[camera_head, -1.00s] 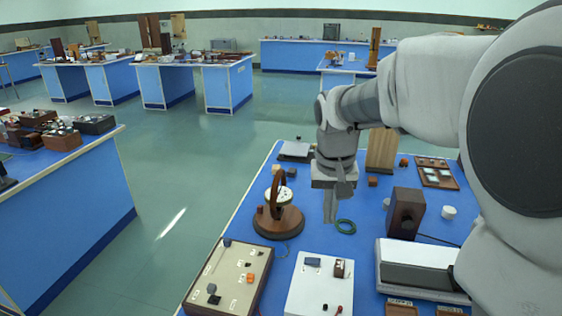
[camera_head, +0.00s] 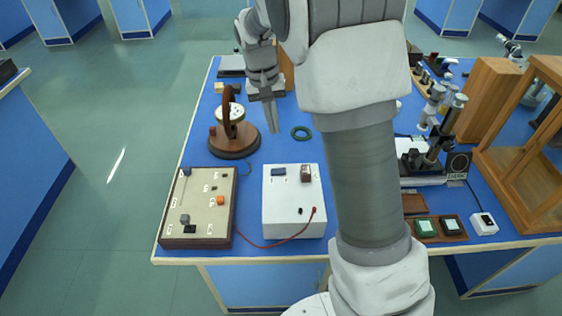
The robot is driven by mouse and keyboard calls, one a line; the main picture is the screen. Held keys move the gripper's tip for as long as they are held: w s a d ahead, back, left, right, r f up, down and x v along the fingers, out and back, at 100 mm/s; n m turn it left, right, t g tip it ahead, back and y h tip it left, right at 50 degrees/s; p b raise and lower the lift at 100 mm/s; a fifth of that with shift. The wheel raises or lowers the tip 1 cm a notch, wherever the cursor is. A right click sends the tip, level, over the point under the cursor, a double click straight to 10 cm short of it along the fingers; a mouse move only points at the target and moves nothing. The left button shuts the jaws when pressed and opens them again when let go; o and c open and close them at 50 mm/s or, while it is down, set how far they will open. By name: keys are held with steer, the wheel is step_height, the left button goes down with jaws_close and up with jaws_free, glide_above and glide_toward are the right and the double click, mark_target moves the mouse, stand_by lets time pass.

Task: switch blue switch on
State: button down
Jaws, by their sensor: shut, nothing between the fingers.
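A beige switch board (camera_head: 204,207) with a dark wooden edge lies at the front left of the bench. A small dark blue switch (camera_head: 187,172) sits at its top left; its position is too small to tell. An orange switch (camera_head: 220,200), a grey one (camera_head: 184,219) and a black one (camera_head: 190,229) are on the same board. A white box (camera_head: 280,225) beside it carries a blue part (camera_head: 279,171) and a brown part (camera_head: 305,173). My gripper (camera_head: 272,126) points down beyond the white box, apart from both. It is shut and empty.
A wooden-based instrument (camera_head: 233,146) with an upright ring stands behind the board. A red cable (camera_head: 262,246) runs along the front. A microscope (camera_head: 441,130) and wooden frame (camera_head: 510,150) stand at right.

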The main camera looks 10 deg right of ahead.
mark_target(282, 171)
steer(key=shift+f, duration=0.1)
steer(key=f, duration=0.4)
steer(key=d+f, duration=0.1)
steer(key=f, duration=0.4)
steer(key=d+f, duration=0.1)
steer(key=f, duration=0.3)
steer(key=shift+s+f, duration=0.2)
steer(key=shift+f, duration=0.15)
steer(key=shift+b, duration=0.3)
steer(key=shift+s+d+f+y+b, duration=0.1)
steer(key=shift+d+f+y+b, duration=0.05)
steer(key=shift+f+y+b, duration=0.25)
steer(key=shift+a, duration=0.2)
